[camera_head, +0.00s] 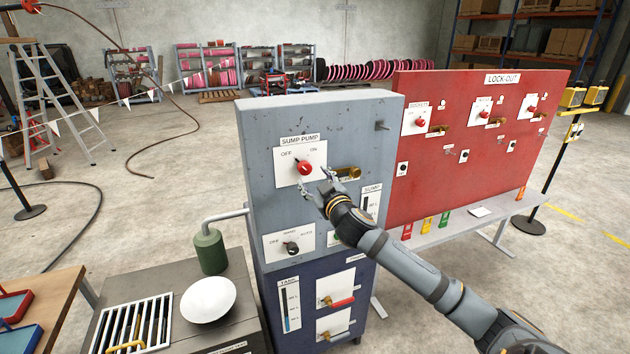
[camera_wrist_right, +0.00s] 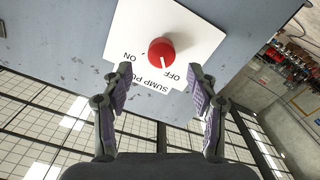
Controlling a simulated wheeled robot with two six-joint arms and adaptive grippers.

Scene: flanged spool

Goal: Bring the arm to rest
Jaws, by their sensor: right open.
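My right arm reaches in from the lower right in the head view. Its gripper (camera_head: 317,187) is in front of the grey cabinet (camera_head: 250,125), close to the sump pump plate (camera_head: 290,150) and its red knob (camera_head: 304,168). In the right wrist view the gripper (camera_wrist_right: 160,95) is open and empty, with its two fingers apart. The red knob (camera_wrist_right: 161,51) shows beyond the fingertips, between them and apart from them. A brass fitting (camera_head: 348,173) is just right of the gripper. My left gripper is not in view.
A red lock-out board (camera_head: 470,150) with several switches stands to the right. A stepladder (camera_head: 50,100) stands at far left.

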